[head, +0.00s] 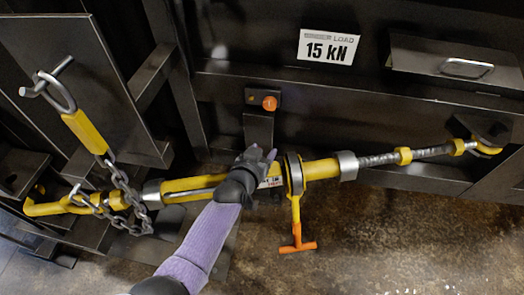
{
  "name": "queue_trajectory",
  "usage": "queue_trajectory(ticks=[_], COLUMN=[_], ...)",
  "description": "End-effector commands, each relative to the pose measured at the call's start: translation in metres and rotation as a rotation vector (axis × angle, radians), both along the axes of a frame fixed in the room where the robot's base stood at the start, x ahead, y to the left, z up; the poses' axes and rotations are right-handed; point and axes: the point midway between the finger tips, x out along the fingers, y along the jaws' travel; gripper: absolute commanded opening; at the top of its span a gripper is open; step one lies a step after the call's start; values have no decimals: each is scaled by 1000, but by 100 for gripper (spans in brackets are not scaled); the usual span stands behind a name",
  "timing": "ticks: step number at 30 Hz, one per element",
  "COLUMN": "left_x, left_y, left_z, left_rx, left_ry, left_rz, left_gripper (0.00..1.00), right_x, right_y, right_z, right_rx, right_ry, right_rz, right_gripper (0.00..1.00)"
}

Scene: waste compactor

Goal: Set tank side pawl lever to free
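A yellow ratchet turnbuckle (323,169) spans the scene in the head view, with a grey ratchet ring (294,174) near its middle. A yellow handle with an orange T-grip (297,248) hangs down from that ring. My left gripper (262,154), on a purple arm, is at the turnbuckle body just left of the ring. Its dark wrist covers part of the body and of a white label (272,182). I cannot make out the pawl lever; it may be hidden behind the gripper. The small fingertips do not show whether they hold anything. My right gripper is out of view.
An orange knob (269,103) sits on a dark bracket just above the gripper. A chain (127,190) with a yellow link hangs at the left. A threaded rod (377,160) runs right to a hook. A "15 kN" sign (328,47) is above. The floor (390,245) at lower right is clear.

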Motion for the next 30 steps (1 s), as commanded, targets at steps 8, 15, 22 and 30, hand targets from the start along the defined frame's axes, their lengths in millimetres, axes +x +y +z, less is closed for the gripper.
queue_trajectory(ticks=[8,15,22,30], left_x=[-12,-60,-87,-89], left_y=[5,20,29,30], left_z=[9,29,34,32], left_rx=[2,3,1,0], left_ry=[-2,-2,0,0], left_rz=[1,0,0,0], left_gripper=[58,58,58,58], right_x=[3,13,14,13], right_y=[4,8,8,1], right_z=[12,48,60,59], right_rx=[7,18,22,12], right_ry=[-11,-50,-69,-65], right_rz=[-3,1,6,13], right_gripper=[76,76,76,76])
